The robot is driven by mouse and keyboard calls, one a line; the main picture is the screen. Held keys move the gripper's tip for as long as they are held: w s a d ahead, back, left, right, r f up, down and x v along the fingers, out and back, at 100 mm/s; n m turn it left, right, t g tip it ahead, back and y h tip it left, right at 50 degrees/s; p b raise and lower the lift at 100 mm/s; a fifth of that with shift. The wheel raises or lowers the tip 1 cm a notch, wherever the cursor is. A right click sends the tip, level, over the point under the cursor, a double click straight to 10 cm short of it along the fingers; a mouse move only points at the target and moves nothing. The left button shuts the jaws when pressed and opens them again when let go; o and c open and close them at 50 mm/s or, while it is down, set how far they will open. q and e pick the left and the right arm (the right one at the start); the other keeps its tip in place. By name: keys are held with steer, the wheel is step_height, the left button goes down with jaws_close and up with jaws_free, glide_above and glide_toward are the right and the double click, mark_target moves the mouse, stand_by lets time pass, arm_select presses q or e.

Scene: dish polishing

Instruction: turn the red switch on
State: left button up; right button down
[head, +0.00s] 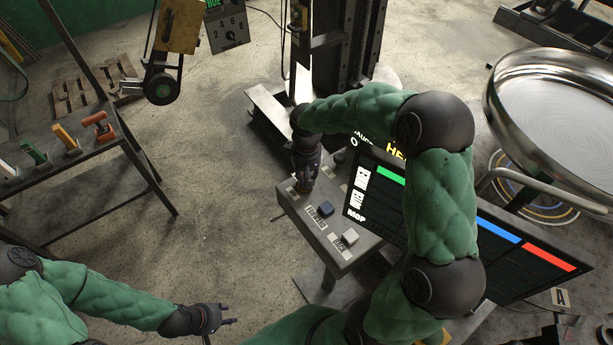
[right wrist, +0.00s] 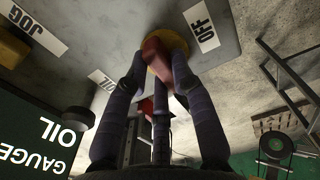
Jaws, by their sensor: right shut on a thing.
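The red switch (right wrist: 155,55) sits on a round yellow base (right wrist: 175,40) on the grey control panel (head: 345,262). The white OFF label (right wrist: 201,28) is beside it in the right wrist view. My right gripper (right wrist: 155,82) is shut on the red switch, its dark fingers on both sides of it. In the head view my right gripper (head: 303,185) points down at the panel's far left corner and hides the switch. My left gripper (head: 224,322) is open and empty above the floor at the bottom, apart from the panel.
Blue (head: 325,208) and white (head: 350,236) buttons stand on the panel near my right gripper. A dark screen (head: 520,258) with coloured bars stands right of it. A large metal dish (head: 560,100) is at upper right. A tool table (head: 75,150) stands at left; floor between is clear.

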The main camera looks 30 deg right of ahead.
steer(key=c, duration=1)
jaws_free()
steer(key=shift+c, duration=0.2)
steer(key=shift+r, duration=0.15)
step_height(320, 180, up, 12)
steer(key=shift+f, duration=0.2)
